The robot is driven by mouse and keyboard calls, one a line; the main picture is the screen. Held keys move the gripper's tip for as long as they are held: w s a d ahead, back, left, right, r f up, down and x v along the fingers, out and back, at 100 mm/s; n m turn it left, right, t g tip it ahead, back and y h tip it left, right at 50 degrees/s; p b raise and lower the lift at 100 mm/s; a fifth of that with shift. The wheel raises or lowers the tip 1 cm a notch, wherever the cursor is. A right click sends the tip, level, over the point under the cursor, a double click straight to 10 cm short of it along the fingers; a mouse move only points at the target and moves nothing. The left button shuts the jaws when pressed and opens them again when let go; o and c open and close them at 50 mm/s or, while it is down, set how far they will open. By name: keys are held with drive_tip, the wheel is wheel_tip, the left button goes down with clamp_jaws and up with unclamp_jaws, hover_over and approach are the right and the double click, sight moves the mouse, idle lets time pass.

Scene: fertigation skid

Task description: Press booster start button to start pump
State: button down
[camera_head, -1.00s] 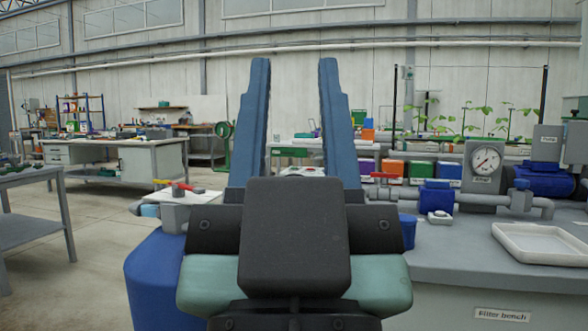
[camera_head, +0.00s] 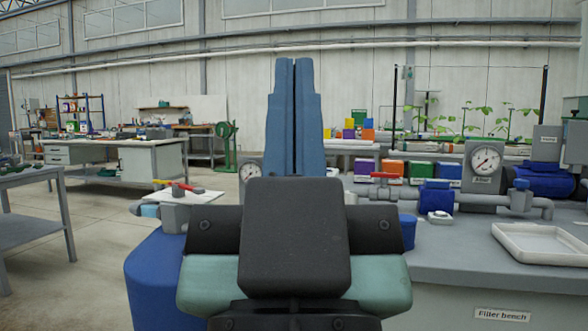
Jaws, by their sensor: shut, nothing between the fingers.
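My gripper (camera_head: 294,64) stands upright in the middle of the view, its two blue fingers shut together with nothing between them. It is left of the bench's pump equipment in the picture. A blue motor-like pump body (camera_head: 545,181) sits at the right on the bench, with a grey labelled box (camera_head: 547,143) above it. The label is too small to read. I cannot make out a booster start button; part of the bench is hidden behind my gripper.
The filter bench (camera_head: 450,262) fills the right side. It carries a pressure gauge (camera_head: 486,160), grey piping (camera_head: 540,207), a white tray (camera_head: 545,245) and a blue cup (camera_head: 407,230). A red-handled valve (camera_head: 384,175) stands nearer the middle. Open floor (camera_head: 105,235) lies left.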

drive_tip(key=shift+r, duration=0.1)
idle(0.8)
wheel_tip(320, 180, up, 44)
drive_tip(key=p, duration=4.4)
